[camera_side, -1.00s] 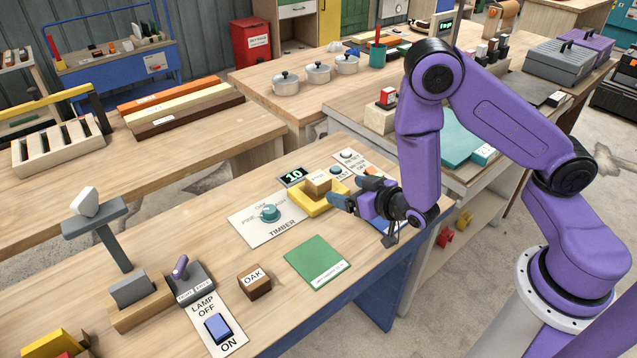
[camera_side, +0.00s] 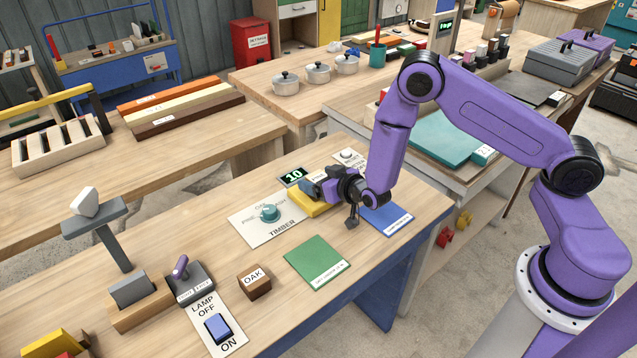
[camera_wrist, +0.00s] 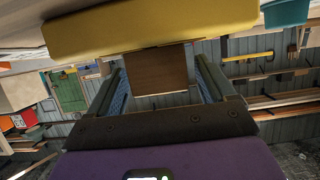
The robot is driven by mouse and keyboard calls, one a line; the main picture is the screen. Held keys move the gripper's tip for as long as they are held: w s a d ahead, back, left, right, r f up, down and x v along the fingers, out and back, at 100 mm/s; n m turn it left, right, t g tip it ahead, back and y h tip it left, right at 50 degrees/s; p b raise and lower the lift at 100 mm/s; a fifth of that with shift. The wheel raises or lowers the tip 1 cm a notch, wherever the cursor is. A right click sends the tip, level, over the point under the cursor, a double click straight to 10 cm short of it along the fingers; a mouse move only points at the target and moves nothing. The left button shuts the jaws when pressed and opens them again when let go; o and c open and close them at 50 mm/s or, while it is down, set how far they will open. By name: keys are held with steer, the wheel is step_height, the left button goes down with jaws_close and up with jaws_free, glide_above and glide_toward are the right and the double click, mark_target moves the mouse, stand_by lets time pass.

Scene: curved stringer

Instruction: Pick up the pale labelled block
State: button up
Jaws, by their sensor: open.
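The pale labelled block is hidden behind my gripper (camera_side: 309,189) in the side view. In the wrist view a block (camera_wrist: 158,70), brown in the shade, stands against the yellow stand (camera_wrist: 150,28); its label does not show. My gripper's two fingers (camera_wrist: 160,73) are open, one on each side of this block, with gaps visible. The yellow stand also shows in the side view (camera_side: 303,205), just below my fingers. The OAK block (camera_side: 254,281) sits apart on the bench, nearer the front.
The timber dial panel (camera_side: 268,214) lies left of the yellow stand, with a display reading 10 (camera_side: 292,177) behind. A green mat (camera_side: 317,261) and a blue mat (camera_side: 387,219) lie flat in front and to the right. The lamp switch (camera_side: 219,328) is front left.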

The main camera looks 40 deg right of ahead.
steer(key=shift+x, duration=0.85)
steer(key=shift+s, duration=0.1)
steer(key=c, duration=1.1)
steer(key=shift+c, duration=0.3)
